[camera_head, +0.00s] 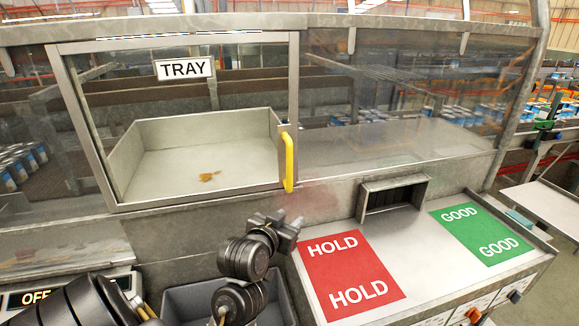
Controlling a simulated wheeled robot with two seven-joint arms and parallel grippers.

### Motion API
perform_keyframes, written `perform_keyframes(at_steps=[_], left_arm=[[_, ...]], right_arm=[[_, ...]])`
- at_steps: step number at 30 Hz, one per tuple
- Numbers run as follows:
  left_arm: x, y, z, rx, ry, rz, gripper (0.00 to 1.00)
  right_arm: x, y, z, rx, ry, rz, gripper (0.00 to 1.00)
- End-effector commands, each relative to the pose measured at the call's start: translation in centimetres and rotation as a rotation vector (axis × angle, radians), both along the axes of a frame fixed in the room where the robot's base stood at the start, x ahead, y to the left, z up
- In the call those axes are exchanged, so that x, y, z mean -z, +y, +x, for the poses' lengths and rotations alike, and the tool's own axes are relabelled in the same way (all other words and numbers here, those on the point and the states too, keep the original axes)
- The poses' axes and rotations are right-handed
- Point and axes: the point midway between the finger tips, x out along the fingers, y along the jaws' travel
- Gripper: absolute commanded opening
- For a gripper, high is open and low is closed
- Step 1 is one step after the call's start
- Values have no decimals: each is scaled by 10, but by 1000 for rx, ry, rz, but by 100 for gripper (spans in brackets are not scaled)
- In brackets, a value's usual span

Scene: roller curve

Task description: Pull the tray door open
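The tray door (294,80) is a clear pane in a grey metal frame with a TRAY label (185,69). It looks closed, in line with the clear panel beside it. Its yellow vertical handle (289,162) is on the lower right edge of the frame. Behind the pane is a grey tray (150,180) with a small brown patch on its floor. My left gripper (288,229) is below the handle and apart from it, over the front of the bench. Its finger opening is too small to make out. My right gripper is not in view.
A red HOLD mat (345,272) and a green GOOD mat (482,233) lie on the bench to the right, with a small metal chute (393,195) between them. A grey bin (190,297) sits below my gripper. A scale display reading OFF (36,296) is at lower left.

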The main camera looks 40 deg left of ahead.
Motion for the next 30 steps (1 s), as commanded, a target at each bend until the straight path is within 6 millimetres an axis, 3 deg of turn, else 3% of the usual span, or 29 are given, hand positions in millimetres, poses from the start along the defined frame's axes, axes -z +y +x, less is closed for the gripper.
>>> perform_keyframes(at_steps=[1, 3, 6, 9, 17, 30], left_arm=[[-26, 11, 7, -29, -77, 5, 37], [-56, 25, 12, -68, -164, 8, 37], [-85, 39, 15, -110, -251, 11, 37], [-99, 46, 15, -130, -293, 13, 37], [-99, 49, 17, -141, -303, 11, 37], [-94, 59, 47, -132, -302, 8, 37]], right_arm=[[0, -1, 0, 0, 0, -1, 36], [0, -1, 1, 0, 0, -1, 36], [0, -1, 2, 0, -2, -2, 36], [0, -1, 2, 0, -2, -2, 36], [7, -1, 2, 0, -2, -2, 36], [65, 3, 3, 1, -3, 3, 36]])
